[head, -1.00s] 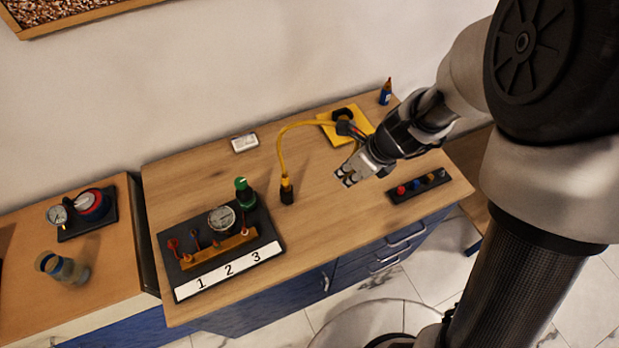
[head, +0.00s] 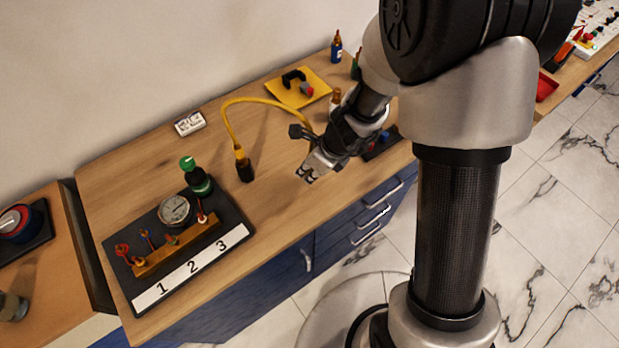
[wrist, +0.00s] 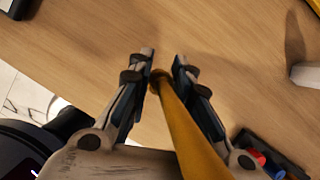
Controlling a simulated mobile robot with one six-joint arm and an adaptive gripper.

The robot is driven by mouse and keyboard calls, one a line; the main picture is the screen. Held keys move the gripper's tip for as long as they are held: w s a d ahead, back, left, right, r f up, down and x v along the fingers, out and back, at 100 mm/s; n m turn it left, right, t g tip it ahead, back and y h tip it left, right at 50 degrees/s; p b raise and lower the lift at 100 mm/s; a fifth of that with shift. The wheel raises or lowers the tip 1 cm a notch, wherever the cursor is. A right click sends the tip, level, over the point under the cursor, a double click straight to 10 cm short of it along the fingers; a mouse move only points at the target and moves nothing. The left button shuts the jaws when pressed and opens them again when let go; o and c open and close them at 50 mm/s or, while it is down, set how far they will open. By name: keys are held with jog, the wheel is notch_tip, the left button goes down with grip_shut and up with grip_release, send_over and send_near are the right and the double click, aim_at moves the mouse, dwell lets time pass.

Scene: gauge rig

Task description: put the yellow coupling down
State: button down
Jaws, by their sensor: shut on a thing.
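My gripper (head: 305,175) is over the right half of the wooden workbench, near its front edge. In the wrist view its fingers (wrist: 163,66) are closed around the yellow coupling (wrist: 188,126), whose small end shows between the fingertips. In the head view the coupling's end is hidden by my gripper. A yellow hose (head: 262,101) arcs from my wrist to a black socket (head: 245,172) standing on the bench to the left. The wrist view shows bare wood beneath the fingertips; I cannot tell how high they are above it.
A black gauge board (head: 126,276) numbered 1, 2, 3 is at the left, with a green-topped part (head: 194,174). A yellow tray (head: 281,90) and blue bottle (head: 336,46) stand behind. A dark fittings rack (wrist: 246,144) is close on the right. Bare wood lies around my gripper.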

jog(key=shift+f+b, duration=0.85)
jog(key=shift+f, duration=0.75)
jog(key=shift+f, duration=0.2)
jog(key=c, duration=1.5)
grip_release()
jog(key=shift+o, duration=0.2)
jog(key=shift+r, duration=0.1)
jog(key=shift+r, duration=0.3)
jog(key=p+v, duration=0.7)
jog(key=v, duration=0.4)
jog(key=shift+s+d+r, duration=0.2)
jog(key=shift+r, duration=0.1)
